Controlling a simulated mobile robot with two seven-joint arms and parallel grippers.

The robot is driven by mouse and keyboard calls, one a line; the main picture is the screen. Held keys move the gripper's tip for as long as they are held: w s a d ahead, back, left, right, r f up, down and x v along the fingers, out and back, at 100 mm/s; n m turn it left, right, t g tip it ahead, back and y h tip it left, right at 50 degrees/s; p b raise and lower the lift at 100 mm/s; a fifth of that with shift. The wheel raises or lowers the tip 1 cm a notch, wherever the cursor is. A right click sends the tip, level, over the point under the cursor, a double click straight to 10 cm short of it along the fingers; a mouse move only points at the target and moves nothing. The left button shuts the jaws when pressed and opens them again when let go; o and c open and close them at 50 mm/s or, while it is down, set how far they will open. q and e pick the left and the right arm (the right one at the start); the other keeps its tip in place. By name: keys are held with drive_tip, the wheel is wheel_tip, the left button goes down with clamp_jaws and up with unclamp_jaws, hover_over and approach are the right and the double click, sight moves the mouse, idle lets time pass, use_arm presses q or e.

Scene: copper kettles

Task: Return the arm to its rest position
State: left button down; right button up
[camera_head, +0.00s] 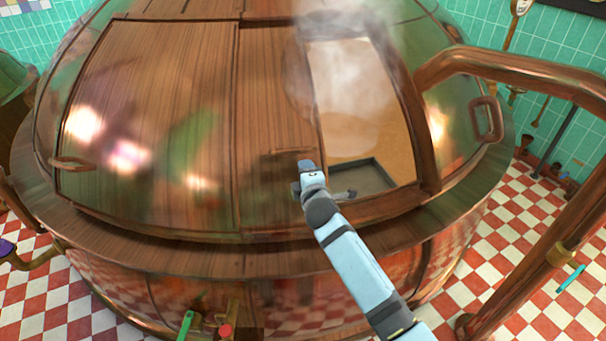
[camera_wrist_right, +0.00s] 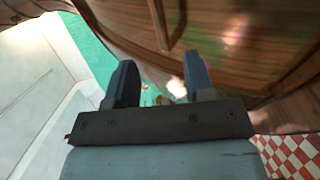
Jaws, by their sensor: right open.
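My right arm (camera_head: 355,262) reaches in from the lower right in the head view. Its gripper (camera_head: 322,190) is over the front of the big copper kettle (camera_head: 160,130), at the lower left corner of the open hatch (camera_head: 365,105). A small bar handle (camera_head: 290,152) on the panel lies just behind the gripper. In the right wrist view the two dark fingers (camera_wrist_right: 160,80) stand apart with nothing between them. The copper side of the kettle (camera_wrist_right: 230,45) fills the space beyond. My left gripper is not in view.
Steam (camera_head: 345,55) rises from the hatch. A thick copper pipe (camera_head: 510,65) arches on the right and a post (camera_head: 535,255) runs below it. Red and white tiled floor (camera_head: 505,215) surrounds the kettle. Green and red handled taps (camera_head: 205,325) stick out at the front.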

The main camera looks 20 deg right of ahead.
drive_tip(key=shift+s, duration=0.2)
drive_tip(key=shift+f, duration=0.1)
drive_tip(key=s+f+m+g+y, duration=0.1)
drive_tip(key=s+f+m, duration=0.3)
drive_tip(key=s, duration=0.9)
drive_tip(key=s+d+f+m+g+y, duration=0.1)
drive_tip(key=s+f+m+g, duration=0.1)
drive_tip(key=s+f+m, duration=0.3)
drive_tip(key=s+f+m+g+y, duration=0.2)
drive_tip(key=s+f+m, duration=0.3)
drive_tip(key=s, duration=1.5)
wheel_tip(320, 180, down, 5)
drive_tip(key=shift+s+d+r+p, duration=0.15)
drive_tip(key=shift+s+d+p, duration=0.05)
drive_tip(key=shift+s+p, duration=0.1)
